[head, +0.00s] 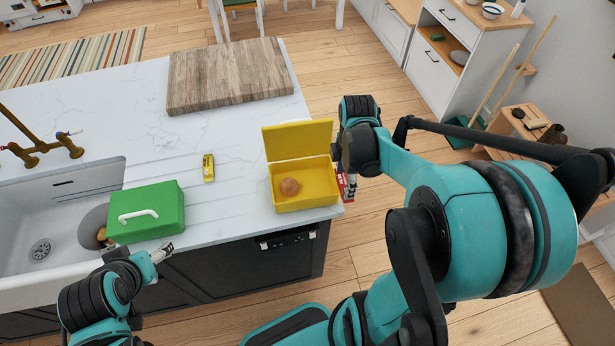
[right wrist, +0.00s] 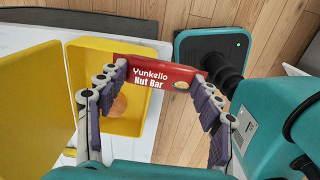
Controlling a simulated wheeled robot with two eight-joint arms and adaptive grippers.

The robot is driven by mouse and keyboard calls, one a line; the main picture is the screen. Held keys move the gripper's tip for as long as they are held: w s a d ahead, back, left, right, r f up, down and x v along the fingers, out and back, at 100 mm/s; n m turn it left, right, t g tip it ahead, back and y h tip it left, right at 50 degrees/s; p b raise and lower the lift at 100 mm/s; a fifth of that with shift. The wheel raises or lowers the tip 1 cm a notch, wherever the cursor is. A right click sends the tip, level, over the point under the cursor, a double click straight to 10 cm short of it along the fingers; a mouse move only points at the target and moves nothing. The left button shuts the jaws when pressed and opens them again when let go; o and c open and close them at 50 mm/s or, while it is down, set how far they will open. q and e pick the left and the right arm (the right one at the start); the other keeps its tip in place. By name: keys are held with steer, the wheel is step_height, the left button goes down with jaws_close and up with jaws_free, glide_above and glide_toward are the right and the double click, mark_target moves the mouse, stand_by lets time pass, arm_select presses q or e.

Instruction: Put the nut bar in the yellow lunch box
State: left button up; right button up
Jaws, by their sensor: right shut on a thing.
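The yellow lunch box (head: 306,200) stands open on the counter near its right edge, lid raised at the back. A round brown item (head: 290,187) lies inside. My right gripper (head: 347,190) is just right of the box. In the right wrist view, my right gripper (right wrist: 160,80) is shut on the red nut bar (right wrist: 153,76), labelled "Yunkello Nut Bar". The bar overlaps the box's rim in that view, with one end over the floor. In the head view the nut bar (head: 342,187) is mostly hidden. My left gripper (head: 163,252) is by the green box; its opening is unclear.
A green box (head: 146,212) with a white handle stands closed between the sink (head: 45,220) and the yellow box. A small yellow packet (head: 208,168) lies on the counter. A wooden board (head: 230,75) lies at the back. The counter between them is clear.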

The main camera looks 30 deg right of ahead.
steer(key=b, duration=0.2)
glide_above(317, 186)
step_height(317, 186, down, 6)
steer(key=shift+d+r, duration=0.1)
step_height(317, 186, down, 4)
steer(key=shift+f+b, duration=0.1)
steer(key=shift+b, duration=0.45)
steer(key=o, duration=0.8)
steer(key=shift+f, duration=0.1)
steer(key=o, duration=0.5)
steer(key=shift+c, duration=0.2)
